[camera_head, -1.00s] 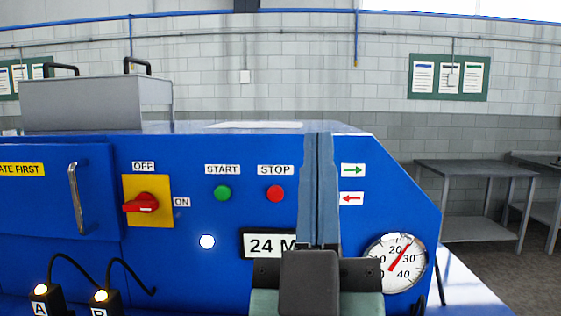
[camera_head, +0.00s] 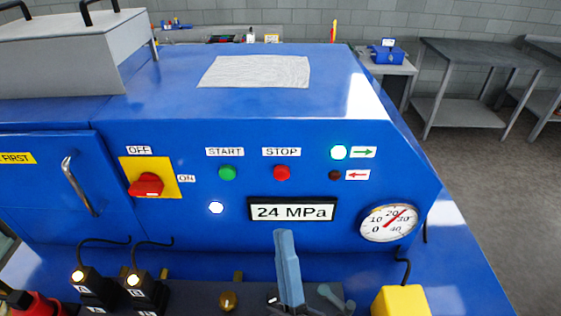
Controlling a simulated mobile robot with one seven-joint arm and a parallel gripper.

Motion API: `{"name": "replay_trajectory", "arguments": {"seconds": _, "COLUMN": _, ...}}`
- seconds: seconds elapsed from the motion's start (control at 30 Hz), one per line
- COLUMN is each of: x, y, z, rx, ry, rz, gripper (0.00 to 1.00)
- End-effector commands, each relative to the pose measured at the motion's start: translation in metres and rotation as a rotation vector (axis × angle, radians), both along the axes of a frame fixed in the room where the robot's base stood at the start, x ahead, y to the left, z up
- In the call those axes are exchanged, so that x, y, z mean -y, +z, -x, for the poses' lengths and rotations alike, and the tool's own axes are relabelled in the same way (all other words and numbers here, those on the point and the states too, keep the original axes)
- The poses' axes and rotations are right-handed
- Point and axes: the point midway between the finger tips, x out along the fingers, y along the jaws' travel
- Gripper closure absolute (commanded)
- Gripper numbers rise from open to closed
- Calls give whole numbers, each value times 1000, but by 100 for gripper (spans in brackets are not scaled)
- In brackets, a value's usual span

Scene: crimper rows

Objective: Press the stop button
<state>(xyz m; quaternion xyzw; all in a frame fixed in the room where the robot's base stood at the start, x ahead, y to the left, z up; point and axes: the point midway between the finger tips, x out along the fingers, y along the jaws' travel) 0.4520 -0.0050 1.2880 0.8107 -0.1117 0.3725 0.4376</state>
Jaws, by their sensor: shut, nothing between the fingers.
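The stop button (camera_head: 281,172) is a round red button on the blue machine's front panel, under a white STOP label (camera_head: 281,152). It is fully visible. My gripper (camera_head: 284,233) shows as blue-grey fingers closed together and pointing up, below the pressure display. The fingertips are well below the stop button in the picture and do not cover it. I see nothing held between them. How far they stand from the panel is hard to tell.
The green start button (camera_head: 228,172) is left of stop, and a red rotary switch (camera_head: 146,185) is further left. The display (camera_head: 292,209) reads 24 MPa. A green-arrow lamp (camera_head: 338,152) is lit. A gauge (camera_head: 389,223) is at the right, above a yellow block (camera_head: 401,301).

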Motion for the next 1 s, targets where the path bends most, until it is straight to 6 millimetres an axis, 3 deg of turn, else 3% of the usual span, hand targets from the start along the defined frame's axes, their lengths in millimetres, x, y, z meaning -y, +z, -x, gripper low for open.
{"name": "replay_trajectory", "arguments": {"seconds": 0.27, "x": 0, "y": 1, "z": -6, "rx": 3, "ry": 1, "rz": -1, "gripper": 100}}
{"name": "replay_trajectory", "arguments": {"seconds": 0.8, "x": 0, "y": -2, "z": -74, "rx": 4, "ry": 2, "rz": -1, "gripper": 100}}
{"name": "replay_trajectory", "arguments": {"seconds": 1.0, "x": 0, "y": 0, "z": -86, "rx": 2, "ry": 2, "rz": -1, "gripper": 100}}
